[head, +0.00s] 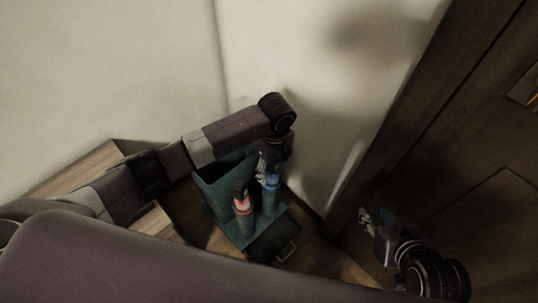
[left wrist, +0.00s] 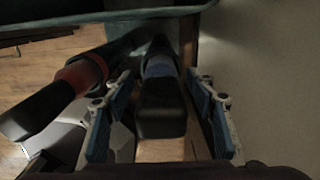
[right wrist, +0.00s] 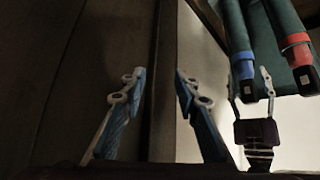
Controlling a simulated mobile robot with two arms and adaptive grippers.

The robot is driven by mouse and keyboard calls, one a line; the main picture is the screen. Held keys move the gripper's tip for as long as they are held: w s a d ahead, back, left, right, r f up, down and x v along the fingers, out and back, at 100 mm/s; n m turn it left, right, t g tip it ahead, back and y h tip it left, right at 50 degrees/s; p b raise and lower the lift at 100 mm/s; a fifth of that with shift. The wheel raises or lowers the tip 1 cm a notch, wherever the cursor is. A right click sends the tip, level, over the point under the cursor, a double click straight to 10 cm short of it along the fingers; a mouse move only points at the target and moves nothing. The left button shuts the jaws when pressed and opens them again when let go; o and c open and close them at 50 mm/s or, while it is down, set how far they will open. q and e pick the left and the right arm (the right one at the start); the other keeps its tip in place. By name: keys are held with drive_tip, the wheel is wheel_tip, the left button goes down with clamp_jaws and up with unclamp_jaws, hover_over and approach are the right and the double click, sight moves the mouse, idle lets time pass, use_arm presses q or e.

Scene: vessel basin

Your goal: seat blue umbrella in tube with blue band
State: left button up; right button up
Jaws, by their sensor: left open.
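The tube with the blue band (head: 269,182) stands in the dark green stand, and its band also shows in the right wrist view (right wrist: 243,62). A black handle end (left wrist: 162,115) protrudes from this tube in the left wrist view; I take it as the blue umbrella's, whose canopy is hidden. My left gripper (head: 268,168) is over this tube. Its fingers (left wrist: 160,115) are open on both sides of the handle, with gaps showing. My right gripper (head: 366,218) is open and empty near the dark door; its fingers (right wrist: 160,90) show apart.
A tube with a red band (head: 243,206) stands just left of the blue-banded one, with another dark handle in it. The green stand (head: 222,178) is in a corner by pale walls. The dark door (head: 450,170) is on the right. A wooden block (head: 85,168) is at left.

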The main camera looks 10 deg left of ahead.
use_arm(q)
wheel_tip(320, 180, up, 5)
drive_tip(key=shift+r+p, duration=0.2)
drive_tip(key=shift+p, duration=0.65)
wheel_tip(320, 180, up, 6)
drive_tip(key=shift+r+p, duration=0.1)
drive_tip(key=shift+p, duration=0.75)
use_arm(e)
drive_tip(key=s+d+f+g, duration=0.1)
drive_tip(key=s+g, duration=0.1)
drive_tip(key=s, duration=0.3)
drive_tip(key=s+d+f+g+h, duration=0.1)
drive_tip(key=s+d+g, duration=0.1)
drive_tip(key=s, duration=0.3)
drive_tip(key=shift+g, duration=0.3)
